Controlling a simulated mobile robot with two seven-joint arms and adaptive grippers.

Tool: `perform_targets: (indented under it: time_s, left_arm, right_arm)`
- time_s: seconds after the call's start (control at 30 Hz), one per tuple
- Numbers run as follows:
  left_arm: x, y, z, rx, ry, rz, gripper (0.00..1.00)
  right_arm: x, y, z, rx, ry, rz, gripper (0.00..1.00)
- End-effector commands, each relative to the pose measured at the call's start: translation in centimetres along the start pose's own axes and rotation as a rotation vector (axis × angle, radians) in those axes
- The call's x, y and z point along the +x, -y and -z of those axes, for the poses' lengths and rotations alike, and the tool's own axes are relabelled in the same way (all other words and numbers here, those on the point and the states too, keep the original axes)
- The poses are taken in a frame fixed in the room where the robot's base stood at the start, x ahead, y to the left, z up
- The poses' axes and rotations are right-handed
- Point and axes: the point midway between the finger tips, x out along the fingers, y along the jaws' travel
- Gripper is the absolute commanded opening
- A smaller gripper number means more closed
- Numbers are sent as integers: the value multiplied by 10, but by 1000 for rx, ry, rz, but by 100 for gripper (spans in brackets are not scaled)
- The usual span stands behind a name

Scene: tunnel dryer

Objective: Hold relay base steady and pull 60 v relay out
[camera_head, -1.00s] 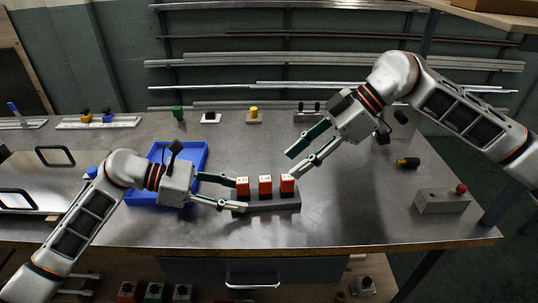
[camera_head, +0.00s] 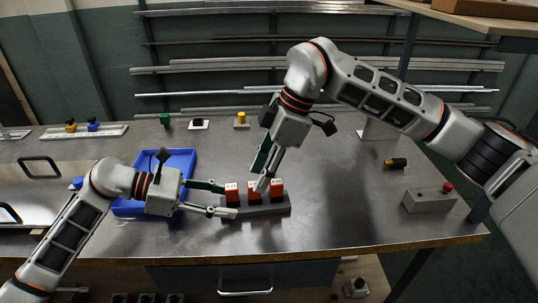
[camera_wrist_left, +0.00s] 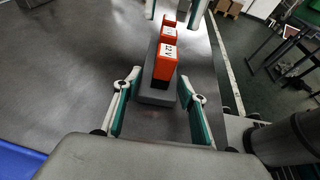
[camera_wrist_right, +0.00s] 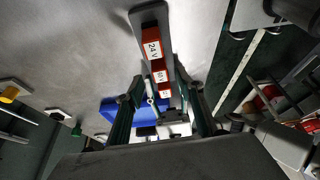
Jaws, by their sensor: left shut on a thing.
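Three orange relays stand in a row on a dark grey relay base (camera_head: 262,207). In the left wrist view the near relay (camera_wrist_left: 165,62) reads 12 V. In the right wrist view the near one (camera_wrist_right: 153,48) reads 24 V. The middle relay (camera_wrist_right: 160,76) has a small label, probably 60 V. My left gripper (camera_head: 226,199) is shut on the left end of the relay base, beside the 12 V relay. My right gripper (camera_head: 259,179) points down at the middle relay, fingers apart on either side of it in its wrist view; contact is not visible.
A blue tray (camera_head: 187,160) lies behind my left gripper. A grey box with a red button (camera_head: 430,201) and a yellow-black screwdriver-like item (camera_head: 396,163) are at the right. Small coloured fixtures, including a yellow one (camera_head: 241,120), line the back.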

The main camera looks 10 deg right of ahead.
Motion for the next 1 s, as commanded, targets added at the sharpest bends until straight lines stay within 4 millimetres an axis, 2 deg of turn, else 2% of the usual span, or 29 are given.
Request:
perform_targets:
  time_s: [0.1, 0.3, 0.7, 0.83, 0.87, 0.93, 0.97, 1.0]
  left_arm:
    - [0, 0, -1, 0, 1, 0, 14]
    - [0, 0, -1, 0, 1, 0, 14]
    - [0, 0, -1, 1, 1, -1, 14]
    - [0, 0, -1, 1, 1, -1, 14]
    - [0, 0, -1, 1, 1, -1, 14]
    - [0, 0, -1, 1, 1, -1, 14]
    - [0, 0, -1, 1, 1, -1, 14]
    - [0, 0, -1, 1, 1, -1, 14]
  right_arm:
    - [19, 1, 0, 1, -1, 3, 38]
    - [39, 1, 0, 0, -1, 1, 38]
    - [44, 0, 0, 0, -1, 0, 38]
    - [44, 0, 0, 1, -1, 0, 4]
    - [44, 0, 0, 1, -1, 0, 0]
    - [44, 0, 0, 1, -1, 0, 0]
    - [44, 0, 0, 0, -1, 0, 15]
    - [44, 0, 0, 1, -1, 0, 4]
